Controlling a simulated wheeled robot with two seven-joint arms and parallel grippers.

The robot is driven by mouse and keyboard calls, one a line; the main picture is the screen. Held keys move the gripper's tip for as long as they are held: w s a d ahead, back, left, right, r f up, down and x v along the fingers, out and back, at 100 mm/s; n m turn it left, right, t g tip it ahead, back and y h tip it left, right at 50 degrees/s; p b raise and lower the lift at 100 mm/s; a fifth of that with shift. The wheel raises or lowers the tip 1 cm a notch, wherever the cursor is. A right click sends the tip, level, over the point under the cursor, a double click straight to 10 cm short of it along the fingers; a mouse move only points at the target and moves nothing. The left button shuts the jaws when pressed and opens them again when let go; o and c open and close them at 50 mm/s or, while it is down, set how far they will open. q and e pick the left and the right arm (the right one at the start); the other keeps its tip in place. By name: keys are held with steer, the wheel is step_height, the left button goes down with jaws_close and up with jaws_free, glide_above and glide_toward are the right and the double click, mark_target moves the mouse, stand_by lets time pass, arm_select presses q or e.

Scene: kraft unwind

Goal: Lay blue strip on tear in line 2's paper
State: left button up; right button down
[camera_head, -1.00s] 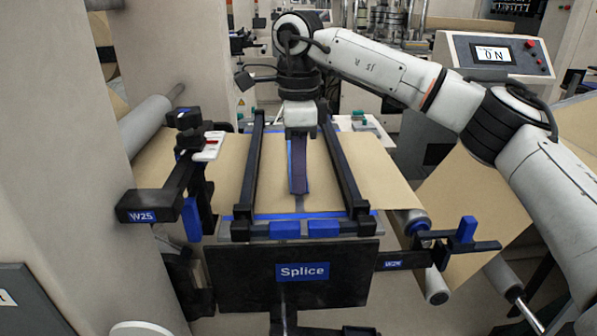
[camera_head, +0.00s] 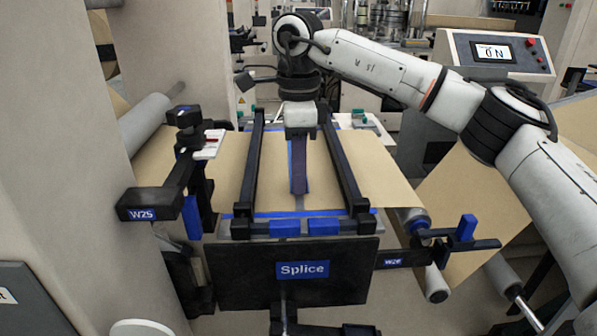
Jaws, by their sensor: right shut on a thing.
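The blue strip (camera_head: 299,175) hangs lengthwise below my right gripper (camera_head: 300,134), over the middle of the brown paper (camera_head: 232,165) on the splice table. My right gripper is shut on the strip's far end; its fingertips are mostly hidden. I cannot tell whether the strip touches the paper. My left gripper is not in view.
Two black rails (camera_head: 345,170) flank the strip. A black panel marked Splice (camera_head: 303,270) faces me, with blue blocks (camera_head: 286,228) above it. Black brackets stand at left, W25 (camera_head: 143,213), and right, W26 (camera_head: 393,262). A control box (camera_head: 494,53) stands at back right.

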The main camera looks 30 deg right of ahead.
steer(key=c, duration=1.7)
jaws_free()
step_height(320, 180, up, 10)
steer(key=shift+r, duration=0.1)
